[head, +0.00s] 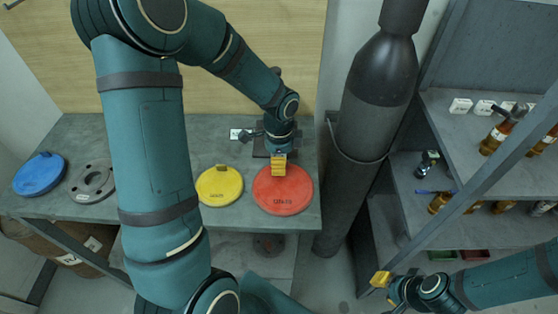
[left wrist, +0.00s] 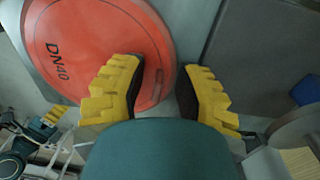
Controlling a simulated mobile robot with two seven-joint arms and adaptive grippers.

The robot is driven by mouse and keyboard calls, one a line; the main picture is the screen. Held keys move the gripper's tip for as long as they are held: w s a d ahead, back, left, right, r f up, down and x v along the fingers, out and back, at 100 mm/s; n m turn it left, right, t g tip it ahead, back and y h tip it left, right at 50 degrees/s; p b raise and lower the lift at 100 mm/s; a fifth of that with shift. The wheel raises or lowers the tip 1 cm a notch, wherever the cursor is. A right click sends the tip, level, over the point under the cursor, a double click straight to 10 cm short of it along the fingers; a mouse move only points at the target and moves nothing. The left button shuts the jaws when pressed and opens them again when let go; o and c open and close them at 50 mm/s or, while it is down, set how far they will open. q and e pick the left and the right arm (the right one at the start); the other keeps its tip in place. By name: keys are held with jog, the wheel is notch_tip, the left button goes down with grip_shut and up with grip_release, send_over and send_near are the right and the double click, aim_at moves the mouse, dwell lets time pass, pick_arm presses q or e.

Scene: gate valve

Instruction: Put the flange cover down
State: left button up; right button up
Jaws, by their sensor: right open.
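The red flange cover (head: 283,193) lies flat at the right end of the grey bench, with its lettering facing up. It also shows in the left wrist view (left wrist: 100,45), marked DN40. My left gripper (head: 279,164) is at the cover's far edge. In the left wrist view its two yellow fingers (left wrist: 160,90) stand apart, with the cover's rim behind the gap and nothing clearly clamped between them. My right gripper (head: 381,280) is open and empty at the lower right, beside the shelf.
A yellow cover (head: 219,187) lies left of the red one. A grey flange (head: 92,183) and a blue cover (head: 40,174) lie further left on the bench (head: 160,130). A dark vertical pipe (head: 365,125) stands right of the bench, then shelves (head: 470,140) with bottles.

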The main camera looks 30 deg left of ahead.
pick_arm(q)
jog(key=shift+r, duration=0.1)
notch_tip(320, 180, up, 12)
jog(key=p, duration=0.2)
jog(key=shift+w+a, duration=0.15)
jog(key=shift+w, duration=0.15)
dwell(0.7)
